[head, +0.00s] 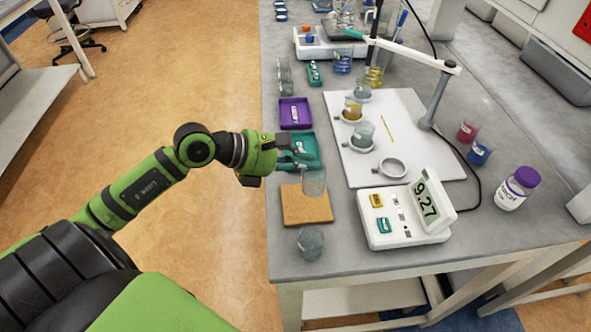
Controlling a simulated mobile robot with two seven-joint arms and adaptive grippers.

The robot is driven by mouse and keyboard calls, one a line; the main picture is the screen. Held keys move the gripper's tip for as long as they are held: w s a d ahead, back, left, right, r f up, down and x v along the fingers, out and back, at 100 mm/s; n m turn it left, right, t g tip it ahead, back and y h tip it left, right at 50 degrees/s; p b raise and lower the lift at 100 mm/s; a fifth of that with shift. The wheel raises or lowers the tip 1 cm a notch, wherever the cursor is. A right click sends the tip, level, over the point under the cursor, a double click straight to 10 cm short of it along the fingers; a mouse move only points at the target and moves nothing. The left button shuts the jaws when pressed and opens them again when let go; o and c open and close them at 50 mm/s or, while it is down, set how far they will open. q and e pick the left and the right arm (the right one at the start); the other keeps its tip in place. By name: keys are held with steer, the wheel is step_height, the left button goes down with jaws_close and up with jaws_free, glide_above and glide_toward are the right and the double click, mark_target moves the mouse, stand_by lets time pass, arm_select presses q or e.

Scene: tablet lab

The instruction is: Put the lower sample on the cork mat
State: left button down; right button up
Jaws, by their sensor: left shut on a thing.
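My left gripper (298,160) reaches in from the left and is shut on a small clear beaker (315,184), the sample in my grasp. The beaker is upright over the back right part of the cork mat (300,210). I cannot tell whether its base touches the mat. An empty ring holder (392,167) is on the white board to the right. My right gripper is not in view.
A grey glass vessel (310,241) stands just in front of the mat. A teal tray (301,152) and purple tray (295,113) lie behind. The white board (425,167) carries beakers in ring holders. A meter (398,217) reading 9.27 stands right of the mat.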

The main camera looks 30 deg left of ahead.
arm_select(q)
steer(key=f, duration=0.2)
steer(key=a+f+p, duration=0.1)
steer(key=f, duration=0.1)
steer(key=shift+s+a, duration=0.1)
steer(key=shift+s, duration=0.2)
steer(key=shift+f, duration=0.4)
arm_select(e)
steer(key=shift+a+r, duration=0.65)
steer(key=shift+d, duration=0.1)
arm_select(q)
steer(key=shift+f, duration=0.1)
steer(key=c, duration=1.4)
jaws_free()
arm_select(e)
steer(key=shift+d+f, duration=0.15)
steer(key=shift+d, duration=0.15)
